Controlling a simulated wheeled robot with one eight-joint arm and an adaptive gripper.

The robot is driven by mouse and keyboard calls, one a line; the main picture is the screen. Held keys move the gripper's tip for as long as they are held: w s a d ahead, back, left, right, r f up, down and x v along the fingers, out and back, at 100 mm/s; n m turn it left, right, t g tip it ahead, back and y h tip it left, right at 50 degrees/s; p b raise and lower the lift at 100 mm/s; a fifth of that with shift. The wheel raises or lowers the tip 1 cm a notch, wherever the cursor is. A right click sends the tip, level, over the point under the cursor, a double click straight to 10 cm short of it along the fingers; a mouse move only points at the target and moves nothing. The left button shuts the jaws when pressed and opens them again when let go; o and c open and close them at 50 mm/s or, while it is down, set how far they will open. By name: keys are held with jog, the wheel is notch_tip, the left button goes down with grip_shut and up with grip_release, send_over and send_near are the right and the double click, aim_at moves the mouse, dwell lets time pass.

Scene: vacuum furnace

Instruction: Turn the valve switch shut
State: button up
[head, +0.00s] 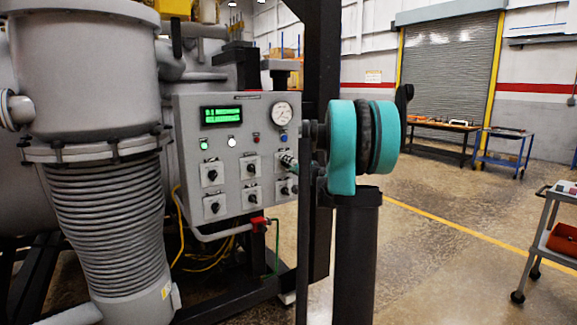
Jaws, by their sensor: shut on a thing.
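The grey control panel (232,140) carries several black rotary switches on pale square plates in two rows below its lamps. My gripper (286,160) is at the right end of the upper row, shut on the switch there. Gripper and arm hide most of that switch, so its knob's angle and label cannot be read. The other upper switches (212,175) and the lower ones (252,196) show uncovered to the left and below. Which switch is labelled as the valve is too small to read.
A green display (221,114), a round gauge (282,113) and lamps sit above the switches. A red-handled fitting (260,224) is under the panel. A large ribbed pipe (108,220) stands at left. Floor at right is open, with a cart (560,232) at the edge.

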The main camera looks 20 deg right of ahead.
jog(key=o, duration=1.2)
jog(key=shift+c, duration=0.2)
jog(key=shift+s, duration=0.1)
jog(key=v, duration=1.2)
